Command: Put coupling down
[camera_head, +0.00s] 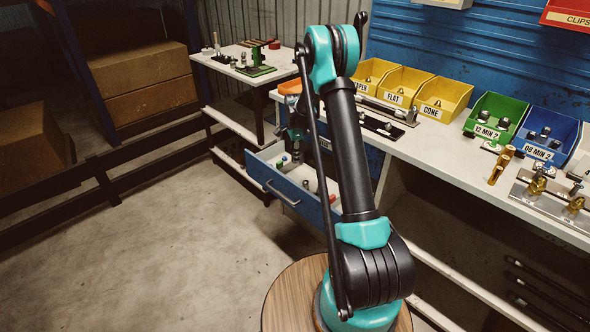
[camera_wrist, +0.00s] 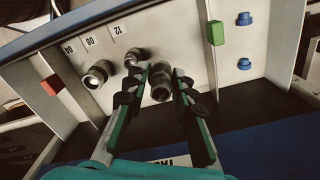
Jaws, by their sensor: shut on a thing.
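My gripper (camera_wrist: 161,78) is shut on a metal coupling (camera_wrist: 160,90), a grey ribbed cylinder between its green fingers with black pads. The coupling is over the light floor of the open drawer (camera_wrist: 188,52); I cannot tell whether it touches that floor. Two similar metal couplings (camera_wrist: 97,74) and (camera_wrist: 133,57) are to its left, near the labels 04, 08 and 12. In the head view the blue-fronted drawer (camera_head: 283,192) stands open under the bench, and my arm hides much of the gripper and the held coupling.
A green block (camera_wrist: 216,33) and blue pieces (camera_wrist: 244,63) are on the drawer's right side, past a divider. A red block (camera_wrist: 52,85) is at the left. Yellow bins (camera_head: 443,99), a green bin (camera_head: 494,118) and a blue bin (camera_head: 548,136) line the bench (camera_head: 455,160).

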